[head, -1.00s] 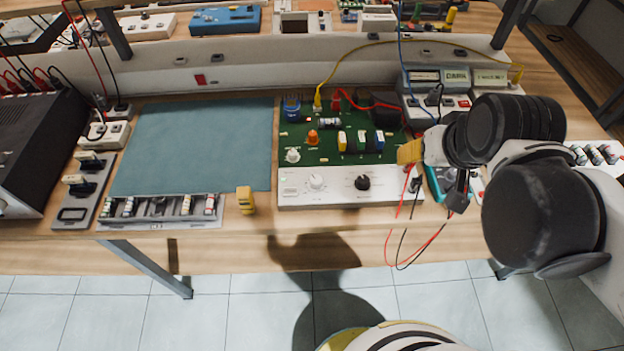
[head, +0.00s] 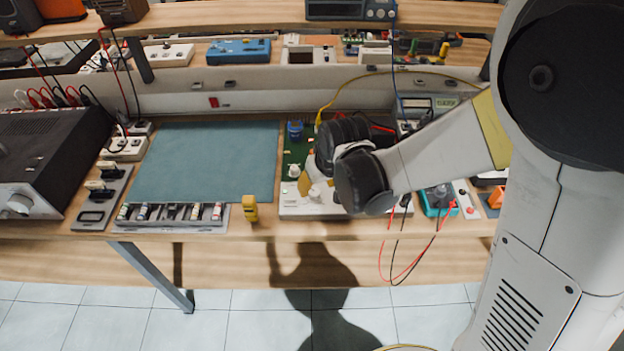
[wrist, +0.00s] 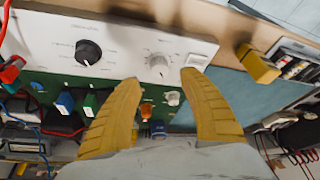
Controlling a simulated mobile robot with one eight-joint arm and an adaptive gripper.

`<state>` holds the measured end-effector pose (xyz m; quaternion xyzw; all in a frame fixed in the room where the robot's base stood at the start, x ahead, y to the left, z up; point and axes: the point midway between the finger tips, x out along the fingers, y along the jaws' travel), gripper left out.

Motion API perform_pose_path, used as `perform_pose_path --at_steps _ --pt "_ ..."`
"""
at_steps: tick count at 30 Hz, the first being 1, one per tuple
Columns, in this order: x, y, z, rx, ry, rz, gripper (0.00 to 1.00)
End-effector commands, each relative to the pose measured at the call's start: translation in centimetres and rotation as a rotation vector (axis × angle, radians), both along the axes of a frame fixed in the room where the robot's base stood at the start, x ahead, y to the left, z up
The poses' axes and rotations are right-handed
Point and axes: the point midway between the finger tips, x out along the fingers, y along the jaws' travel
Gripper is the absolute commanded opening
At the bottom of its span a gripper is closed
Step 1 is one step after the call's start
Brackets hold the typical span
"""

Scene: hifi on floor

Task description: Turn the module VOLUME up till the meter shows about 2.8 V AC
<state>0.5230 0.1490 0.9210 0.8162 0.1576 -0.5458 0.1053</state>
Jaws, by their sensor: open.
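The module is a green board (head: 290,155) with a white front panel (head: 300,209), partly hidden by my arm in the head view. In the wrist view the panel (wrist: 45,35) carries a black knob (wrist: 88,53) and a white knob (wrist: 158,64); their labels are too small to read. My gripper (wrist: 162,78) is open, its yellow fingertips on either side of the white knob's near edge; contact cannot be told. It also shows over the panel in the head view (head: 312,186). A teal meter-like device (head: 437,198) with red and black leads lies right of the module; its reading is not legible.
A yellow block (head: 250,208) stands left of the panel, by a blue mat (head: 210,160). Loose leads (head: 400,260) hang over the table's front edge.

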Motion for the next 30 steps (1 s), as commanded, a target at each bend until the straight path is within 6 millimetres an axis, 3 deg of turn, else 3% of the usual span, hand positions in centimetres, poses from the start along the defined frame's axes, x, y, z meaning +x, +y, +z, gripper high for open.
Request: perform_pose_path --at_steps 3,9,20,25,30 --pt "0.9 0.3 -2.5 0.000 0.000 0.000 0.50" --pt "1.7 0.7 -4.5 0.000 0.000 0.000 0.50" --pt "1.9 0.7 -4.8 0.000 0.000 0.000 0.50" --pt "1.9 0.7 -4.8 0.000 0.000 0.000 0.00" --pt "1.9 0.7 -4.8 0.000 0.000 0.000 0.00"
